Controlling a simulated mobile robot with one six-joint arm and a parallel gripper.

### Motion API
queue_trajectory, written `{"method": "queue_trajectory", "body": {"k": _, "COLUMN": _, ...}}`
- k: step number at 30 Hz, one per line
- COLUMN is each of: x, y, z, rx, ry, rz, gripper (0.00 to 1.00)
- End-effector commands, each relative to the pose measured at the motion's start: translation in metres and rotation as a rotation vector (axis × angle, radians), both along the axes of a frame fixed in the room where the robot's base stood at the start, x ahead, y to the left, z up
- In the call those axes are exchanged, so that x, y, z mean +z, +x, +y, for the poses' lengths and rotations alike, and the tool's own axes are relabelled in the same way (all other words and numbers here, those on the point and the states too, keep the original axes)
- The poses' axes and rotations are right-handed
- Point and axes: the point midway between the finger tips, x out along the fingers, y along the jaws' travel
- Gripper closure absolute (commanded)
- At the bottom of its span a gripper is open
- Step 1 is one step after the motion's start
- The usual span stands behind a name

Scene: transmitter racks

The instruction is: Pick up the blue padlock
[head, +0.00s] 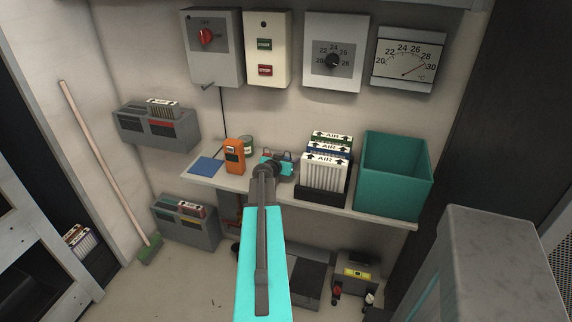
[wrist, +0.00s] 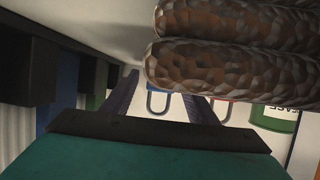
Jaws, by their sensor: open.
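A red padlock (wrist: 219,111) shows just right of the right finger. In the head view, my arm reaches over the shelf (head: 372,217) and mostly hides the padlocks beside the filter rack.
Upright air filters (head: 325,172) stand right of my gripper, then a teal bin (head: 395,176). Brown mottled rounded shapes (wrist: 235,55) loom close in the wrist view.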

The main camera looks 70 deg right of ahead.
Motion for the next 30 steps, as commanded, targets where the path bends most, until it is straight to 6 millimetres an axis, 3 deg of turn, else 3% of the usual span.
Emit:
{"method": "queue_trajectory", "body": {"k": 1, "x": 0.0, "y": 0.0, "z": 0.0, "rx": 0.0, "ry": 0.0, "rz": 0.0, "gripper": 0.5}}
{"method": "queue_trajectory", "body": {"k": 9, "x": 0.0, "y": 0.0, "z": 0.0, "rx": 0.0, "ry": 0.0, "rz": 0.0, "gripper": 0.93}}
{"method": "queue_trajectory", "body": {"k": 20, "x": 0.003, "y": -0.001, "z": 0.0, "rx": -0.001, "ry": -0.001, "rz": 0.0, "gripper": 0.93}}
{"method": "queue_trajectory", "body": {"k": 30, "x": 0.03, "y": -0.001, "z": 0.0, "rx": -0.001, "ry": -0.003, "rz": -0.002, "gripper": 0.93}}
